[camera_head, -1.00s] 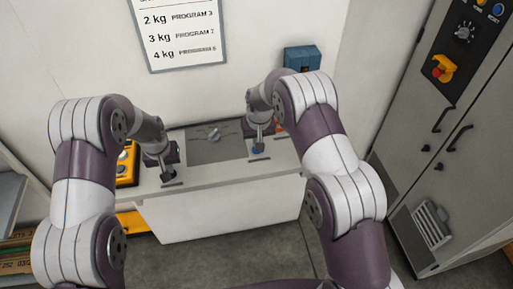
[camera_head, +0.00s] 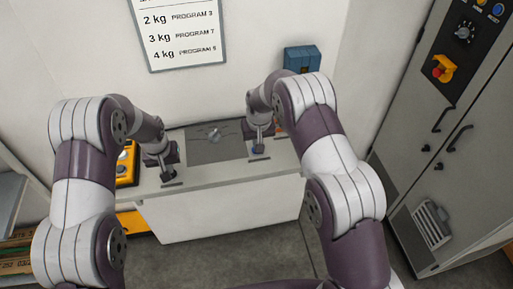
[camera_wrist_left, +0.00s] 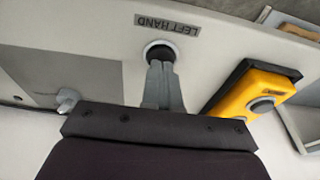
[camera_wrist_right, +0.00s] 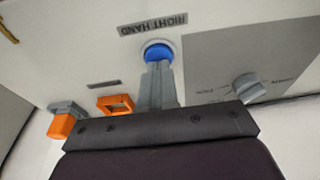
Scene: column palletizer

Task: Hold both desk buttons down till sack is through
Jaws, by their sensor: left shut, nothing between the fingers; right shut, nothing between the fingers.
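The left button (camera_wrist_left: 160,47), dark with a pale rim, is set in the desk beside the LEFT HAND label (camera_wrist_left: 167,25). My left gripper (camera_wrist_left: 159,68) is shut and empty, its fingertips over the button and partly hiding it. The right button (camera_wrist_right: 158,52) is blue, beside the RIGHT HAND label (camera_wrist_right: 153,25). My right gripper (camera_wrist_right: 158,66) is shut and empty, its fingertips at the blue button. How far either button is pressed in cannot be told. In the head view both grippers point down at the desk (camera_head: 225,178). No sack is in view.
A grey knob (camera_head: 214,136) stands on the panel between the buttons. A yellow box (camera_head: 126,163) with buttons is left of the left gripper. Orange parts (camera_wrist_right: 116,103) lie near the right gripper. A grey cabinet (camera_head: 430,130) with a red emergency button stands at the right.

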